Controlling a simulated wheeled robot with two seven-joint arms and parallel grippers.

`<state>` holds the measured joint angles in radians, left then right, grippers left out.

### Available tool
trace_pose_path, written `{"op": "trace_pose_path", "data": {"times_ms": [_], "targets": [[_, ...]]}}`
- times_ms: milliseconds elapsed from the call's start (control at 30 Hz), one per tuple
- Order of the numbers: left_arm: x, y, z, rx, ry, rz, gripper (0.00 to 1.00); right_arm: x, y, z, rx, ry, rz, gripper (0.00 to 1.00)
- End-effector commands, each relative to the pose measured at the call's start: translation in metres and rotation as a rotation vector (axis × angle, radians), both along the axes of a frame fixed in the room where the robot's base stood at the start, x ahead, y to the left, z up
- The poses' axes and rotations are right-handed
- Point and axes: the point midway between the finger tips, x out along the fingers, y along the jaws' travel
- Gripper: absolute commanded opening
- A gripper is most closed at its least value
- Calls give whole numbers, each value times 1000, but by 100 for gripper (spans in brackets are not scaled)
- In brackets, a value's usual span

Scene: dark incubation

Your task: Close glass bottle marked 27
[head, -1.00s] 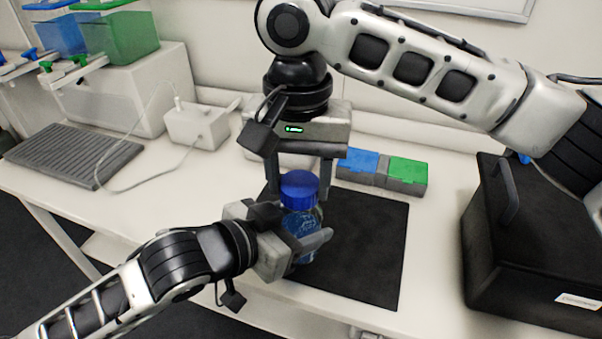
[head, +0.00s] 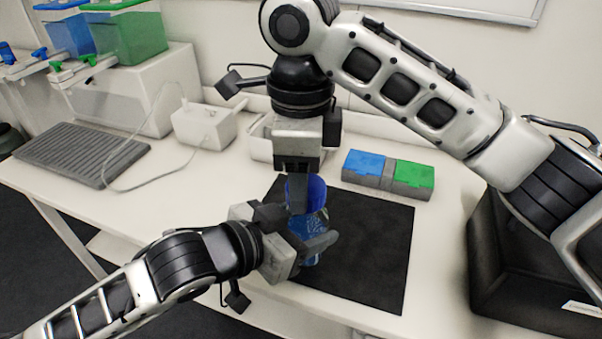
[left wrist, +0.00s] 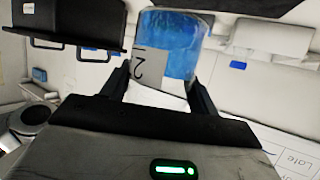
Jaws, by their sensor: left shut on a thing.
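The glass bottle (head: 312,226) holds blue contents and stands upright over the black mat's left part. My left gripper (head: 303,238) is shut on its body from the left. In the left wrist view the bottle (left wrist: 183,45) sits between the fingers and its grey label shows a "2"; the rest of the number is out of sight. A blue cap (head: 316,191) is at the bottle's top. My right gripper (head: 300,190) points down from above at the cap, with one finger in front of it. The far finger is hidden, so its grip on the cap is unclear.
The black mat (head: 370,250) is bare to the right of the bottle. A blue and green block (head: 388,174) lies behind it. A black box (head: 520,260) stands at the right. A white device (head: 204,126) and a grey rack (head: 80,153) are at the left.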

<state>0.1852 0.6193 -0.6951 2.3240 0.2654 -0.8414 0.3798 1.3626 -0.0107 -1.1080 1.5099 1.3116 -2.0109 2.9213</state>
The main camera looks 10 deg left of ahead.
Motion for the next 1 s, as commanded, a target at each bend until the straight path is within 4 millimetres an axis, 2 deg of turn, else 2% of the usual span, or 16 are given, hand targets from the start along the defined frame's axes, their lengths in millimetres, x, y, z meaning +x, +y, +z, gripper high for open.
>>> {"op": "trace_pose_path", "data": {"times_ms": [33, 67, 333, 700, 1000], "targets": [[0, 0, 1, 0, -1, -1, 0, 0, 0, 1, 1, -1, 0, 64], [0, 0, 1, -1, -2, -1, 0, 0, 0, 1, 1, -1, 0, 69], [0, 0, 1, -2, -2, -1, 0, 0, 0, 1, 0, -1, 2, 69], [0, 0, 2, -3, -3, 0, 0, 0, 0, 42, -1, -3, 2, 69], [0, 0, 2, -3, -3, 0, 0, 0, 0, 45, 0, 0, 3, 69]]}}
